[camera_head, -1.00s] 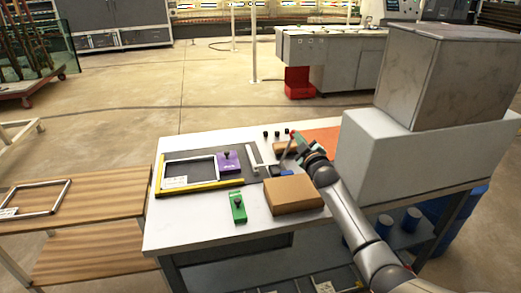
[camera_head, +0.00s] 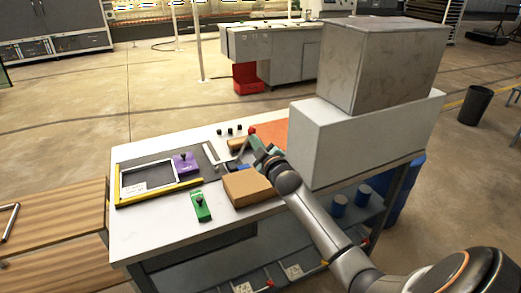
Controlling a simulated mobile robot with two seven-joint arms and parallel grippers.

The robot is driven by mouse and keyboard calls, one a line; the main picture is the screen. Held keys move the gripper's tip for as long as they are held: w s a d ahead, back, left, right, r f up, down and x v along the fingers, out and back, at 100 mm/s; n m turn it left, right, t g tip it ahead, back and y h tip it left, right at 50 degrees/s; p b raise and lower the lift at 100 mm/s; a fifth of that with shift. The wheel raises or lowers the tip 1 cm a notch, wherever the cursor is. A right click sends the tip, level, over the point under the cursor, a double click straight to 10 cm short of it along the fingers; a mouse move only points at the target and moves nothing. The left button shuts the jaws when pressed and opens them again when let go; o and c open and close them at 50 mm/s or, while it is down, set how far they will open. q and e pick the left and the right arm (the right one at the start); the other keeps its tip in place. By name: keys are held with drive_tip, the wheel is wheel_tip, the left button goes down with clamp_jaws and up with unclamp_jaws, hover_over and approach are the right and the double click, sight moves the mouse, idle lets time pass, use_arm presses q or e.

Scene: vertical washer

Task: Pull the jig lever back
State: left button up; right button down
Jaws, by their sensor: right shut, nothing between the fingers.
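The jig lever, a grey bar with a red knob (camera_head: 252,130), leans up at the right end of the jig on the white table. The jig has a dark plate, yellow edges (camera_head: 160,193) and a light rectangular frame (camera_head: 122,186) lying in it, with a purple block (camera_head: 185,163) beside the frame. My right gripper (camera_head: 257,146) is shut and empty, close beside the lever just below the knob. I cannot tell whether it touches the lever. The gripper and arm hide part of the area behind them. My left gripper is not in view.
A brown box (camera_head: 247,188) and a green block with a black knob (camera_head: 201,206) are on the white table (camera_head: 150,237). A large white box (camera_head: 345,145) with a grey box (camera_head: 385,65) on top stands to the right. A wooden table (camera_head: 55,215) stands left.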

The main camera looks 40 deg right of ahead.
drive_tip(key=v, duration=0.4)
drive_tip(key=shift+s, duration=0.25)
drive_tip(key=shift+a, duration=0.1)
drive_tip(key=s+a+f, duration=0.1)
drive_tip(key=a+f, duration=0.1)
drive_tip(key=f, duration=0.1)
drive_tip(key=s+a+f+g+y, duration=0.1)
drive_tip(key=a+f, duration=0.1)
drive_tip(key=f, duration=0.1)
drive_tip(key=s+a+f+y, duration=0.1)
drive_tip(key=s+a+f, duration=0.1)
drive_tip(key=f, duration=0.1)
drive_tip(key=shift+f+g, duration=0.35)
drive_tip(key=shift+g, duration=0.05)
drive_tip(key=s+a+f+m+g+y, duration=0.2)
drive_tip(key=s+a+f+g, duration=0.1)
drive_tip(key=s+a+f, duration=0.6)
drive_tip(key=s+a+f+m+g+y, duration=0.2)
drive_tip(key=s+a+f, duration=0.8)
drive_tip(key=s, duration=0.6)
drive_tip(key=shift+s+a+g+y, duration=0.3)
drive_tip(key=shift+a+g+y, duration=0.2)
drive_tip(key=shift+a+g, duration=0.15)
